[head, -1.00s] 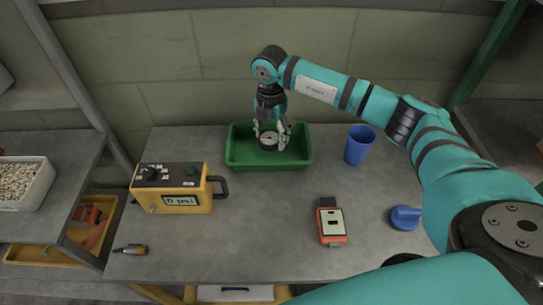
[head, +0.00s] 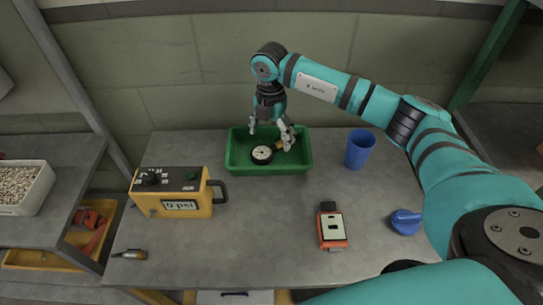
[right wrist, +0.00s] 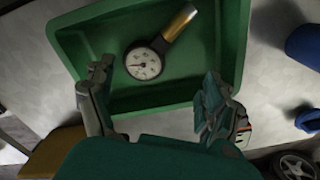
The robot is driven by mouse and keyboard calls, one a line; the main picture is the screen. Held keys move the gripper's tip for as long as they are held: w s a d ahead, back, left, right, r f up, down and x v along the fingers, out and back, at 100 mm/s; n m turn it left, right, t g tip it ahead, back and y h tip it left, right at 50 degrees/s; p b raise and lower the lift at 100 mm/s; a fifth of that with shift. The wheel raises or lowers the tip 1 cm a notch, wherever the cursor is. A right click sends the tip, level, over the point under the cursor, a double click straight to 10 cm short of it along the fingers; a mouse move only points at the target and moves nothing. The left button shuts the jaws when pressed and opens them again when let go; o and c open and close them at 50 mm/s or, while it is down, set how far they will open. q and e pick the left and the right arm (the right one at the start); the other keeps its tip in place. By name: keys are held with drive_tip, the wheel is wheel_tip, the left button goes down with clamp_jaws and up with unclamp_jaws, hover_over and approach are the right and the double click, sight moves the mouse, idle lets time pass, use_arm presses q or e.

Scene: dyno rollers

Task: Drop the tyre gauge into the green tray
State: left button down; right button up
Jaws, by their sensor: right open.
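The tyre gauge (head: 262,154), a round white dial in a black case with a brass stem, lies in the green tray (head: 240,168). In the right wrist view the gauge (right wrist: 143,63) rests on the floor of the tray (right wrist: 150,101), its stem pointing to the upper right. My right gripper (head: 270,135) is over the tray, its fingers spread wide and empty. In the right wrist view the gripper's fingers (right wrist: 155,92) stand apart on either side, with the gauge beyond them and touching neither. My left gripper is not in view.
A yellow pressure box (head: 172,192) reading 0 psi stands left of the tray. A blue cup (head: 359,148) is at its right. An orange handheld device (head: 331,228) and a blue knob-like object (head: 405,221) lie nearer. The middle front of the table is clear.

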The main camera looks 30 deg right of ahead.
wheel_tip(320, 180, up, 10)
idle(0.3)
